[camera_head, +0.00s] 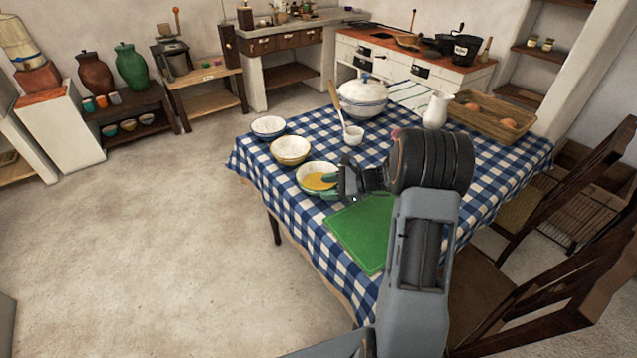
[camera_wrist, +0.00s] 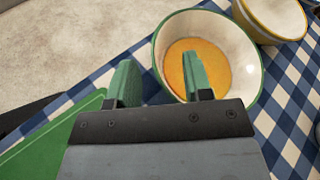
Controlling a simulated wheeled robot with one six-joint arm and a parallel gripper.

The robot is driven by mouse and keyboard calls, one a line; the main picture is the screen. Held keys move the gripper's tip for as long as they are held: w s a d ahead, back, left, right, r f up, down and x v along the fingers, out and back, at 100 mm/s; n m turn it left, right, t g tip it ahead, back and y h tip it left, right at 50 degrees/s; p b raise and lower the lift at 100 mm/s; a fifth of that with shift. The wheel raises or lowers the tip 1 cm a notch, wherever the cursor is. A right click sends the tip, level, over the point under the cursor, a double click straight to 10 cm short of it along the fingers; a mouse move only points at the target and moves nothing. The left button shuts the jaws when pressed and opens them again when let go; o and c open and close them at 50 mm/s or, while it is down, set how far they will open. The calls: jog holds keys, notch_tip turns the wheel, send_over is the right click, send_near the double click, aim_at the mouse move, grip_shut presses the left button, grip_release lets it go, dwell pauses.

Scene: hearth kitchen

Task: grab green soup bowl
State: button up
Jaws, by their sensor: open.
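The green soup bowl (camera_head: 306,170) stands upright on the checked tablecloth, near the table's left edge. It is cream inside with a green outside and holds orange soup; it also shows in the wrist view (camera_wrist: 235,48). My gripper (camera_head: 331,184) is at the bowl's right side in the head view. In the wrist view my gripper (camera_wrist: 158,62) is open, with one green-padded finger over the soup and the other outside the bowl's left side. The near rim lies between the fingers. Whether either finger touches the bowl I cannot tell.
A yellow-banded bowl (camera_head: 290,150) and a blue-rimmed bowl (camera_head: 268,127) stand behind. A green board (camera_head: 362,235) lies in front. A white tureen (camera_head: 363,97), a small white cup (camera_head: 353,135) with a utensil, a jug (camera_head: 437,110) and a wooden tray (camera_head: 493,120) stand farther back.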

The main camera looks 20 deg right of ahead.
jog(key=shift+x, duration=0.9)
grip_shut()
jog(key=shift+r, duration=0.1)
